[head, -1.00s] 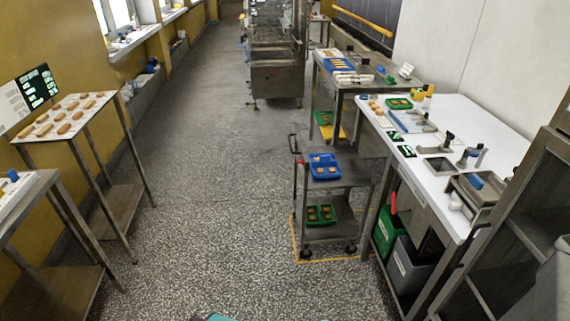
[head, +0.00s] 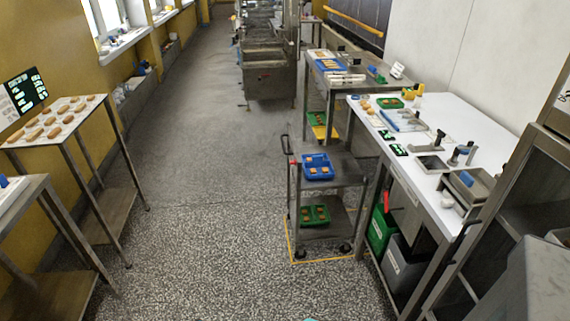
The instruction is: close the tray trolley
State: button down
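A low steel trolley (head: 350,173) with two shelves stands right of centre, inside a yellow floor outline. A blue tray (head: 317,172) with brown pieces sits on its upper shelf, and a green tray (head: 314,222) with brown pieces sits on its lower shelf. A tall steel rack (head: 497,207) with a dark inside stands at the right edge, cut off by the picture. I cannot tell which of the two is the tray trolley, and no door position is clear. My gripper is not in view.
A white-topped workbench (head: 416,187) runs along the right, with green and grey bins below. A grey panel (head: 535,275) fills the bottom right corner. Steel tables stand at left, one with a pale top (head: 85,128). The speckled floor (head: 215,220) between is clear.

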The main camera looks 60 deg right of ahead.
aim_at(348, 173)
jog(key=i, duration=0.95)
jog(key=u, duration=0.05)
